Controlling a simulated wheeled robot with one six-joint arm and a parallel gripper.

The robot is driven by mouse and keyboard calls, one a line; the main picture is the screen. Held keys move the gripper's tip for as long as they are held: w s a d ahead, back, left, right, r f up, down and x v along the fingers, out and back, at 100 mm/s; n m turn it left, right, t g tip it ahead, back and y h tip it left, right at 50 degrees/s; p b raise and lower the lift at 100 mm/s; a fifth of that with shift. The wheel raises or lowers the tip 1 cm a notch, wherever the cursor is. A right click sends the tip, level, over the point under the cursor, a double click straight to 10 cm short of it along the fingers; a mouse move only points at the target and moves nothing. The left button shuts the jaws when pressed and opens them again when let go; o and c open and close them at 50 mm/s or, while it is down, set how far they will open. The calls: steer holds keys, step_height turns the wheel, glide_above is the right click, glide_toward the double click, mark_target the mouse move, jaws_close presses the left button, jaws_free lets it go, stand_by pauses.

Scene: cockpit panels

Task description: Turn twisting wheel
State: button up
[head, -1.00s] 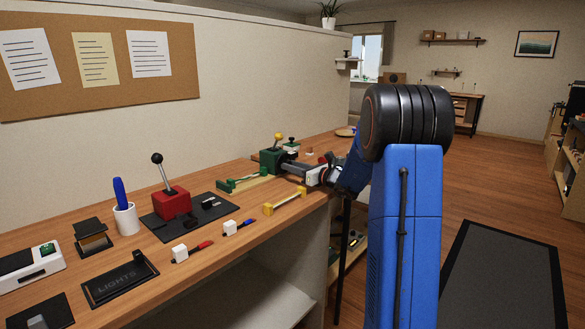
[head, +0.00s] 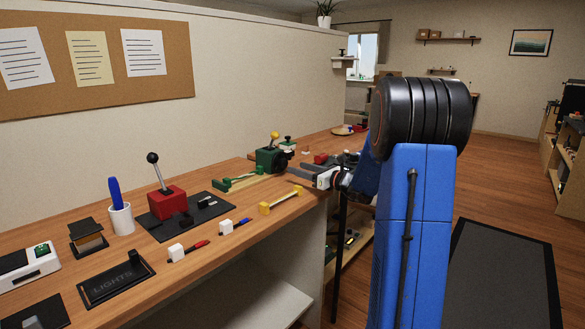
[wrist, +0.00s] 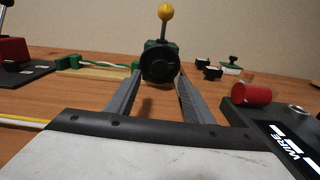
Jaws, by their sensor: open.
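A dark green device (head: 268,161) stands on the wooden bench in the head view. It carries a round black wheel and a yellow ball (head: 275,135) on a stalk on top. In the wrist view the black wheel (wrist: 160,66) faces me, and the yellow ball (wrist: 166,12) is upright above it. My gripper (wrist: 159,80) is open and empty. Its two grey fingers point at the device, one toward each side of the wheel, which appears between the tips. I cannot tell whether either tip touches it. In the head view my gripper (head: 297,176) is just right of the device.
A red lever box (head: 167,202) stands farther left. Open floor lies right of the bench.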

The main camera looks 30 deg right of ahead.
steer(key=v, duration=1.1)
steer(key=shift+s, duration=0.1)
